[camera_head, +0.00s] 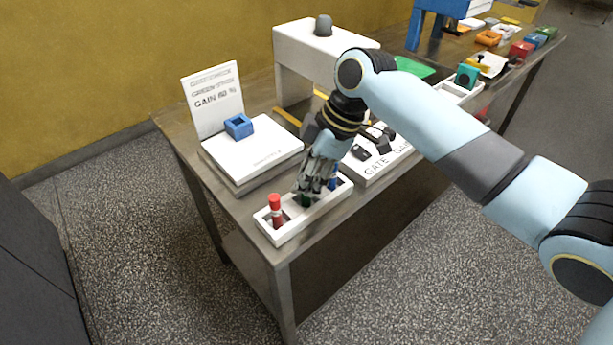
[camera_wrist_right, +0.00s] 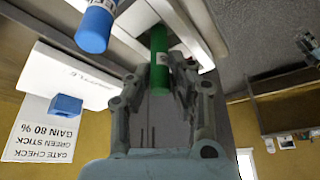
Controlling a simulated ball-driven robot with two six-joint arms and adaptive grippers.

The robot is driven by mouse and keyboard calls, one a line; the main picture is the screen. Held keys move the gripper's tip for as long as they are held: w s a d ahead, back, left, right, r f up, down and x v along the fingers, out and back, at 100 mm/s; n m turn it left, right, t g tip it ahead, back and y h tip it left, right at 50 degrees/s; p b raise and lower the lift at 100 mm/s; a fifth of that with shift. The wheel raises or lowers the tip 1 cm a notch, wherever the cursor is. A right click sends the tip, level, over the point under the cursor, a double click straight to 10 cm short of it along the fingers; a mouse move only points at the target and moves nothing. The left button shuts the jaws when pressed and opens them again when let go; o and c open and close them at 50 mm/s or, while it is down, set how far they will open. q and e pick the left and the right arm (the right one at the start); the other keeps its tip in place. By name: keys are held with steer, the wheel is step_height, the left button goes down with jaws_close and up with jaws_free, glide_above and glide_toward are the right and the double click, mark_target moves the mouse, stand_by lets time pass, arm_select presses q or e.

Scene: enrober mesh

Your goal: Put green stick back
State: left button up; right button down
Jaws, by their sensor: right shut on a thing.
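The green stick (camera_head: 306,200) is at the middle of a white rack (camera_head: 312,219), mostly hidden by my right gripper (camera_head: 313,186) in the head view. In the right wrist view the green stick (camera_wrist_right: 160,62) stands between the fingers of my right gripper (camera_wrist_right: 158,84), which is shut on it. Its far end is at the rack's opening; I cannot tell how deep it sits. A red stick (camera_head: 276,212) stands at the rack's left end. A blue stick (camera_head: 334,180) is at the right end, beside the gripper; it also shows in the wrist view (camera_wrist_right: 95,27). My left gripper is out of view.
A white panel with dark switches (camera_head: 362,152) is just behind the rack. A white arch-like housing (camera_head: 300,52) stands further back.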

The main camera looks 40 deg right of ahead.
steer(key=shift+f, duration=0.3)
steer(key=shift+f, duration=0.15)
steer(key=c, duration=1.2)
jaws_free()
steer(key=v, duration=1.2)
steer(key=shift+b, duration=0.45)
steer(key=shift+s, duration=0.15)
